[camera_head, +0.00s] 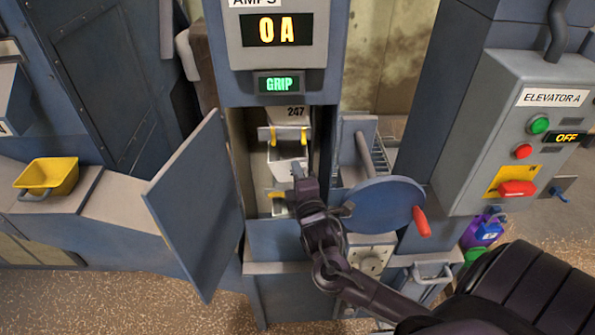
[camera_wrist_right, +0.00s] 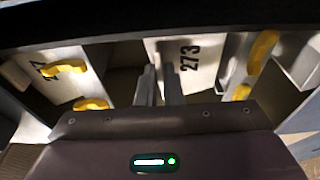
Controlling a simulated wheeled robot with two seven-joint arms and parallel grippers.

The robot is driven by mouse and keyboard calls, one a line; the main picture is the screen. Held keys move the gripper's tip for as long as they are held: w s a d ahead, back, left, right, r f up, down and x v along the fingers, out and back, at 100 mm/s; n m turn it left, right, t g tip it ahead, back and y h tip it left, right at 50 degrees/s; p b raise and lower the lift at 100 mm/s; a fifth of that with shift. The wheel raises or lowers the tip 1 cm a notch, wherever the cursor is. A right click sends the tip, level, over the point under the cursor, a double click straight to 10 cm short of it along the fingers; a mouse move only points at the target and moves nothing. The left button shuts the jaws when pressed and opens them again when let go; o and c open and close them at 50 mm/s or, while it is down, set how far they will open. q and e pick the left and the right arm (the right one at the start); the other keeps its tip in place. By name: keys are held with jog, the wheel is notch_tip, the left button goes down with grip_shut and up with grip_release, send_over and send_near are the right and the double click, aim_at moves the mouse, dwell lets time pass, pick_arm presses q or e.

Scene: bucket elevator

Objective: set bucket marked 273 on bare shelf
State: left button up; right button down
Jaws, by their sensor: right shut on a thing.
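The bucket marked 273 (camera_wrist_right: 205,65) is pale and shows its number in the right wrist view, with yellow clips beside it. My right gripper (camera_wrist_right: 160,88) is shut on its edge. In the head view my right gripper (camera_head: 299,175) reaches into the open elevator casing, at a white bucket (camera_head: 284,164) below the bucket marked 247 (camera_head: 290,114). That white bucket's number cannot be read there. It still sits among the other buckets in the casing. A bare tan ledge (camera_head: 130,208) lies left of the casing door. My left gripper is out of view.
The open door (camera_head: 197,205) stands between the casing and the ledge. A yellow bucket (camera_head: 48,174) sits at far left. A blue disc with a red handle (camera_head: 421,222) is right of my gripper. The display reads 0 A; the elevator panel (camera_head: 520,130) reads OFF.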

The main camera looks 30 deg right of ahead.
jog(key=shift+p, duration=0.35)
dwell(0.5)
jog(key=shift+f+b, duration=0.35)
jog(key=shift+f, duration=0.35)
dwell(0.4)
jog(key=c, duration=1.5)
grip_release()
